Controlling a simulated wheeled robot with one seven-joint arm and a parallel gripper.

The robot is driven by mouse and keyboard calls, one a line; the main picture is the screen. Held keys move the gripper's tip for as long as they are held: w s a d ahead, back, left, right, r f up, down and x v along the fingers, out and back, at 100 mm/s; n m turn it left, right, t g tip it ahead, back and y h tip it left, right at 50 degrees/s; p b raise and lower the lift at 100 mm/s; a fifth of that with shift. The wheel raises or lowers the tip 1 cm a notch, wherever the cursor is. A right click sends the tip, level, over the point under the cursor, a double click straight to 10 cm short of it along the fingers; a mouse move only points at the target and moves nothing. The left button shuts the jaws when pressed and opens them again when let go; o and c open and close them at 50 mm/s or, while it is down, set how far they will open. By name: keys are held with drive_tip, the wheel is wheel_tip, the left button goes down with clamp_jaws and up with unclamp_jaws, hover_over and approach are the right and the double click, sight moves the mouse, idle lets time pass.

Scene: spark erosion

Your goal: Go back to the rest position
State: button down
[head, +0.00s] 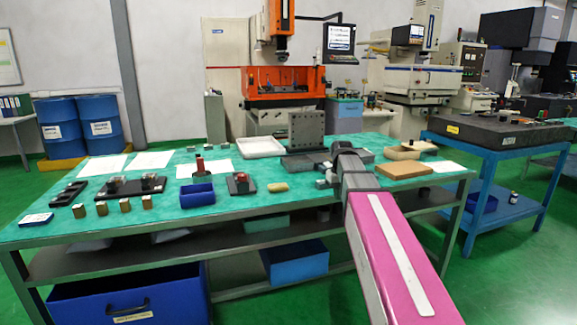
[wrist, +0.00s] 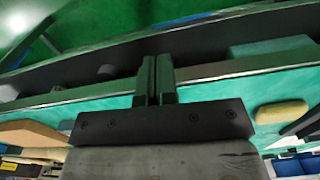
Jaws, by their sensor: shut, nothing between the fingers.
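My gripper (wrist: 155,78) shows in the wrist view with its two dark fingers together and nothing between them. Behind the fingers, the front edge of the green-topped workbench (wrist: 215,73) and its lower shelf cross the view. In the head view my pink arm reaches over the front right part of the workbench (head: 240,217), and its dark wrist end is above the bench top. The fingers cannot be made out clearly there. I cannot tell from the wrist view how far the fingers are from the bench.
A yellow oval piece (head: 278,187) and a small black block with a red part (head: 241,183) lie left of my arm. A brown board (head: 404,170) lies right of it. A blue bin (head: 197,196) and a white tray (head: 261,147) stand on the bench.

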drive_tip(key=s+f+m, duration=0.1)
drive_tip(key=s+f, duration=0.8)
drive_tip(key=f, duration=0.4)
drive_tip(key=s+f+m, duration=0.1)
drive_tip(key=s+f, duration=0.8)
drive_tip(key=f, duration=0.4)
drive_tip(key=shift+s+f+m, duration=0.25)
drive_tip(key=shift+m, duration=0.15)
drive_tip(key=shift+w, duration=0.1)
